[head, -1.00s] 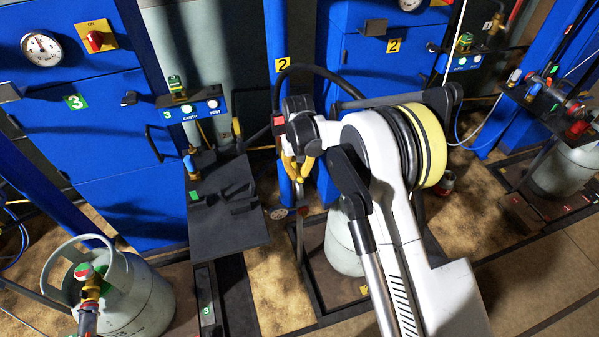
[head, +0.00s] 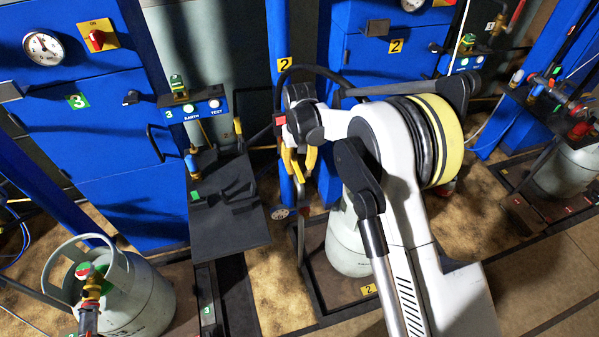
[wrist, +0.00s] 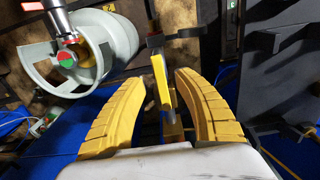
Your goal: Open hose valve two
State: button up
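My gripper (head: 299,162) hangs beside the blue post of station two in the head view, with its yellow fingers pointing down. In the wrist view, the two ridged fingers of my gripper (wrist: 158,82) are apart. A narrow yellow lever (wrist: 160,80), which looks like the hose valve's handle, stands between them, with a gap visible on at least the left side. A dark fitting and metal shaft lie beside the lever. Whether either finger touches the lever is unclear. In the head view, my arm and gripper hide most of the valve.
Grey gas cylinder two (head: 348,248) stands below my arm; its red-green valve knob (wrist: 66,60) shows in the wrist view. A dark shelf (head: 230,228) juts out left of the gripper. Another cylinder (head: 138,295) stands at lower left. Blue cabinets (head: 120,170) line the back.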

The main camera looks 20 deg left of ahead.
aim_at(300, 175)
notch_tip(300, 175, up, 8)
jog(key=shift+r, duration=0.25)
jog(key=shift+d, duration=0.1)
jog(key=s+d+r+m+t+y, duration=0.1)
jog(key=s+d+r+m+t, duration=0.15)
jog(key=d+r, duration=0.85)
jog(key=s+d+r+m+t, duration=0.1)
jog(key=s+d+r, duration=0.2)
jog(key=d+r, duration=0.85)
jog(key=s+d+f+m+t, duration=0.2)
jog(key=s+d+f, duration=0.1)
jog(key=s+d, duration=0.5)
jog(key=s+d+f+m+t+h, duration=0.1)
jog(key=s+d+f+m, duration=0.1)
jog(key=s+d, duration=0.7)
jog(key=d+f, duration=0.1)
jog(key=d, duration=0.2)
jog(key=shift+s+t, duration=0.25)
jog(key=shift+t, duration=0.1)
